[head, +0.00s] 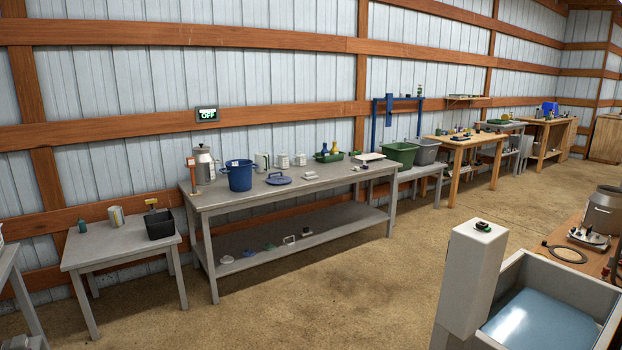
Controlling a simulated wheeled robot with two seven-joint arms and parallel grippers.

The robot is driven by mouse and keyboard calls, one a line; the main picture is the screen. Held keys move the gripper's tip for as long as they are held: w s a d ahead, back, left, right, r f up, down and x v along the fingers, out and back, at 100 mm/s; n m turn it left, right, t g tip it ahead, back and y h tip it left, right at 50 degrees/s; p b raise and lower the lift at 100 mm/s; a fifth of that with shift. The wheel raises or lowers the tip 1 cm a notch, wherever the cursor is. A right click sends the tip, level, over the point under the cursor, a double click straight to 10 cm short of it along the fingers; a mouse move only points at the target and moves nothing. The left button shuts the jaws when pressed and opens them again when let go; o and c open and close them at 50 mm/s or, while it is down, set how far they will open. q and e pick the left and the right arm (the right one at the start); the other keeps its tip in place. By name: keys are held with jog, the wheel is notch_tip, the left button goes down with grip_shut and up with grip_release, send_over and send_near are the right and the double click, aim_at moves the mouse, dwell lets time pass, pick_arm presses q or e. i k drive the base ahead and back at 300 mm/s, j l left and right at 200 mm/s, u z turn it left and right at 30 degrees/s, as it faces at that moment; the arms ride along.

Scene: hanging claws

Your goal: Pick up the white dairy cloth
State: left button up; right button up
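I cannot pick out the white dairy cloth for certain. A flat white item (368,157) lies near the right end of the long grey table's top; it is too small to tell whether it is cloth or a tray. A small white item (228,259) lies at the left end of that table's lower shelf, and its material is also unclear. Neither of my grippers shows in the head view.
The long grey table (230,199) holds a blue bucket (239,176), a metal can (203,164) and a blue lid (279,179). A small table with a black bin (160,225) stands left. A grey sink (607,335) is at front right. The concrete floor (330,285) between is clear.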

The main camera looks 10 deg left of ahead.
aim_at(311, 175)
jog(key=i+j+u, duration=0.25)
jog(key=i, duration=0.25)
jog(key=i+u, duration=0.25)
jog(key=i, duration=0.25)
jog(key=i+j, duration=0.1)
jog(key=i, duration=2.25)
